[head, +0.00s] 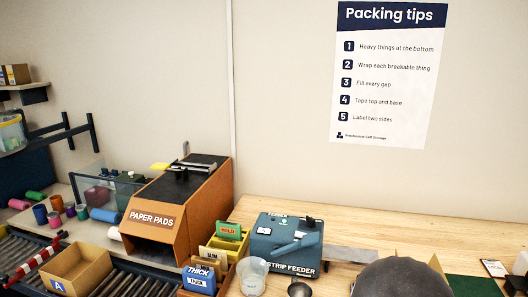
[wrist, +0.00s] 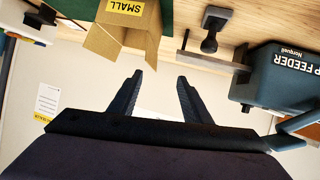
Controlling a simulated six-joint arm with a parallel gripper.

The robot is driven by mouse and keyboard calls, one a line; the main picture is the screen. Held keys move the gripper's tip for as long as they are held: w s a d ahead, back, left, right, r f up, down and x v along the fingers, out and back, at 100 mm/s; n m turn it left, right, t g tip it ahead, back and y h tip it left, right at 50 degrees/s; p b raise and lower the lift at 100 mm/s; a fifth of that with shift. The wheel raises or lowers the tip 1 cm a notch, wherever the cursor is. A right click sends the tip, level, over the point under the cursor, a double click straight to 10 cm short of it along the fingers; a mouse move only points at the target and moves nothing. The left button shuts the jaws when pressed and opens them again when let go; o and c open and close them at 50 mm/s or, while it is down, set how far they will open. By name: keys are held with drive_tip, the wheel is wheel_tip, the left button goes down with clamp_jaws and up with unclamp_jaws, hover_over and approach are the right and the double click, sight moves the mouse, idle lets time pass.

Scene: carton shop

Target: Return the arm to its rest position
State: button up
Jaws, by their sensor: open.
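My gripper (wrist: 160,78) shows in the wrist view with its two dark fingers apart and nothing between them. Beyond the fingertips is a pale surface, and no object touches them. In the head view a dark rounded shape at the bottom right looks like part of my arm; the fingers cannot be made out there.
A blue strip feeder (head: 285,245) stands on the wooden bench (head: 365,238), beside a paper pads dispenser (head: 175,212). An open carton (head: 78,268) sits at lower left. The wrist view shows a cardboard box (wrist: 110,42) labelled SMALL and the feeder (wrist: 275,80).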

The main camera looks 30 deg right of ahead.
drive_tip(key=w+a+r+n+g+y+p, duration=0.1)
drive_tip(key=w+a+n+y+p, duration=0.2)
drive_tip(key=a, duration=0.8)
drive_tip(key=w+a+r+n+g+y+p, duration=0.1)
drive_tip(key=w+a+y+p, duration=0.3)
drive_tip(key=a, duration=0.8)
drive_tip(key=s+a+f+n+g+y+b, duration=0.2)
drive_tip(key=s+a+f+n+b, duration=0.15)
drive_tip(key=a+f+b, duration=0.8)
drive_tip(key=s+a+f+n+g+y+b, duration=0.2)
drive_tip(key=s+a+f+n+g+b, duration=0.15)
drive_tip(key=a+f+b, duration=0.8)
wheel_tip(320, 180, up, 27)
drive_tip(key=p, duration=3)
drive_tip(key=shift+s+a+m+t, duration=0.35)
drive_tip(key=shift+m, duration=0.05)
drive_tip(key=shift+f, duration=0.1)
wheel_tip(320, 180, down, 20)
drive_tip(key=b, duration=2)
drive_tip(key=shift+f, duration=0.15)
